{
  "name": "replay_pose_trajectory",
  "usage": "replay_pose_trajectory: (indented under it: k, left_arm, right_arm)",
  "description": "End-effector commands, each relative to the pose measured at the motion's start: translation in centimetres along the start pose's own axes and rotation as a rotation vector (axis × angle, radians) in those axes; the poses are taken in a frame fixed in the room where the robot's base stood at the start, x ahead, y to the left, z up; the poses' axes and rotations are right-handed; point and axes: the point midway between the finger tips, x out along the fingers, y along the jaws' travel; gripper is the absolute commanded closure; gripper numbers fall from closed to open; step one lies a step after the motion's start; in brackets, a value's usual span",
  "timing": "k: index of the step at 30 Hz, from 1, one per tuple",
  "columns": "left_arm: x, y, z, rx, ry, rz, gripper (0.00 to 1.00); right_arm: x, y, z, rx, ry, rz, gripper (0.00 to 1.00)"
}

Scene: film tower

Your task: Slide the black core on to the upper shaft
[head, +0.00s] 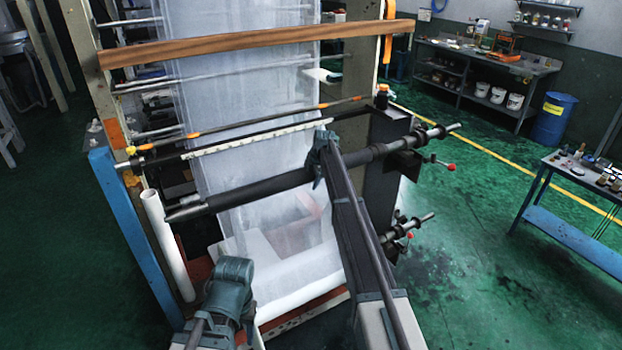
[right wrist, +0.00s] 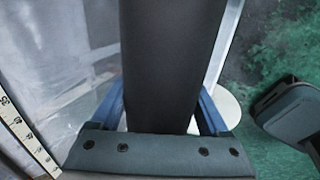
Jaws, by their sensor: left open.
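The black core (head: 260,188) lies slanting across the front of the film frame. It appears to be around the upper shaft (head: 440,130), whose bare metal shows beyond both ends. My right gripper (head: 320,160) is on the core near its middle. In the right wrist view, its blue fingers (right wrist: 165,115) lie on both sides of the core (right wrist: 170,60) and look shut on it. The contact faces are partly hidden. My left gripper (head: 232,275) is open and empty, low in front of the frame, apart from the core.
A white tube (head: 165,245) stands beside the blue post (head: 130,230) at left. Clear film (head: 245,100) hangs behind the core. A lower shaft (head: 412,225) sticks out at right. A blue table (head: 570,195) stands further right; green floor between is free.

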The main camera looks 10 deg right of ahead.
Motion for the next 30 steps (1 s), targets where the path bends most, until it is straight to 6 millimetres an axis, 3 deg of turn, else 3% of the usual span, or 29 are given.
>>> replay_pose_trajectory:
  k: [1, 4, 17, 23, 30]
  left_arm:
    - [0.0, 0.0, 0.0, 0.0, 0.0, 0.0, 0.5]
    - [0.0, 0.0, 0.0, 0.0, 0.0, 0.0, 0.5]
    - [-0.7, -0.1, 0.0, -0.001, 0.0, 0.0, 0.5]
    - [-2.6, -0.2, 0.1, -0.005, 0.0, 0.001, 0.5]
    - [-6.1, -0.6, 0.4, -0.009, -0.001, 0.002, 0.5]
  right_arm:
    - [-0.1, 0.0, 0.7, -0.001, -0.011, 0.002, 0.18]
    - [-0.1, 0.0, 0.7, 0.0, -0.01, 0.001, 0.0]
    - [-0.7, 0.0, 0.4, -0.001, -0.006, 0.001, 0.0]
    - [-2.8, 0.1, 0.4, -0.001, -0.005, 0.001, 0.0]
    - [-6.6, 0.1, 0.4, 0.0, -0.006, 0.001, 0.0]
